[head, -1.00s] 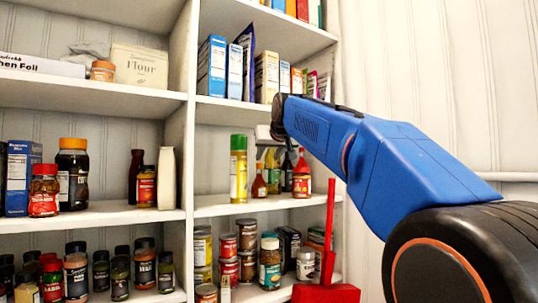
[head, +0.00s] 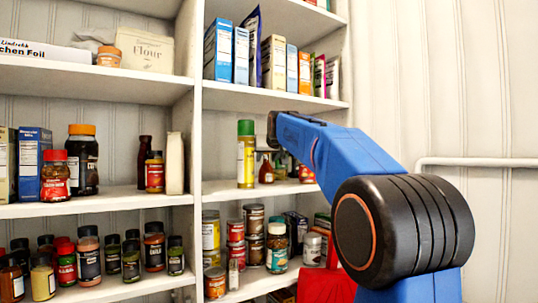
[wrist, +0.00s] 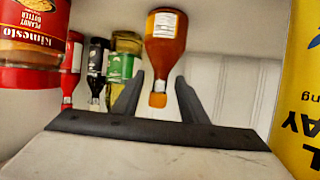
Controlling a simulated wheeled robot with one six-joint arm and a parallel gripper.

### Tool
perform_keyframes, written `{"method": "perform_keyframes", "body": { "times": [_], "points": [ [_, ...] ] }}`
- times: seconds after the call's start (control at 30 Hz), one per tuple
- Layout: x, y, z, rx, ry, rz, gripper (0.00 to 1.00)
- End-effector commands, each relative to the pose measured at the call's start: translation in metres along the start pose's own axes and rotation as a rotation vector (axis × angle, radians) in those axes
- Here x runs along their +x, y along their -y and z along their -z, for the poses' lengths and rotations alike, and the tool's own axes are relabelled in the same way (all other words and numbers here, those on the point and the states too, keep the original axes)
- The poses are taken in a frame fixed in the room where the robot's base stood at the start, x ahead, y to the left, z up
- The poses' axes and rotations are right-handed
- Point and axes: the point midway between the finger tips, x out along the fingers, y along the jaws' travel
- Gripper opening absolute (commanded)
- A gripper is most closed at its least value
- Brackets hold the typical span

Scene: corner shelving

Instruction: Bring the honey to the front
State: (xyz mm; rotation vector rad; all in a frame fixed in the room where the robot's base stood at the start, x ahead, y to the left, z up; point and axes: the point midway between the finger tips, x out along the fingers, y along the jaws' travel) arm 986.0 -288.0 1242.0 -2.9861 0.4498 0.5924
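The honey appears to be the small amber-orange bottle with a white label and orange cap. In the wrist view the honey bottle (wrist: 166,40) hangs upside down, as the picture is inverted. In the head view the honey (head: 266,171) stands on the middle right shelf, just right of the yellow can. My gripper (wrist: 160,75) is open and empty. Its two dark fingers point toward the bottle, which lies between them in the picture. I cannot tell how far the bottle is from the fingertips. In the head view the fingers are not clear.
A tall yellow can (head: 246,160) stands close on one side, large in the wrist view (wrist: 298,85). A red-lidded peanut butter jar (wrist: 32,45) is close on the other. Several bottles (wrist: 97,65) stand behind. The shelf above (head: 275,99) holds boxes.

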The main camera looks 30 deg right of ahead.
Motion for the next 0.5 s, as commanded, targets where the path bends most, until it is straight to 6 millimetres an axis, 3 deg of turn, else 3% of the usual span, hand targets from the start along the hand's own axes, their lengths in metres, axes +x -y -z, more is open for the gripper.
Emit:
{"method": "perform_keyframes", "body": {
  "times": [0.17, 0.5],
  "points": [
    [0.0112, 0.0000, -0.0004, 0.000, 0.001, 0.000, 0.39],
    [0.0127, 0.0000, -0.0003, 0.000, 0.000, 0.000, 0.39]
  ]
}}
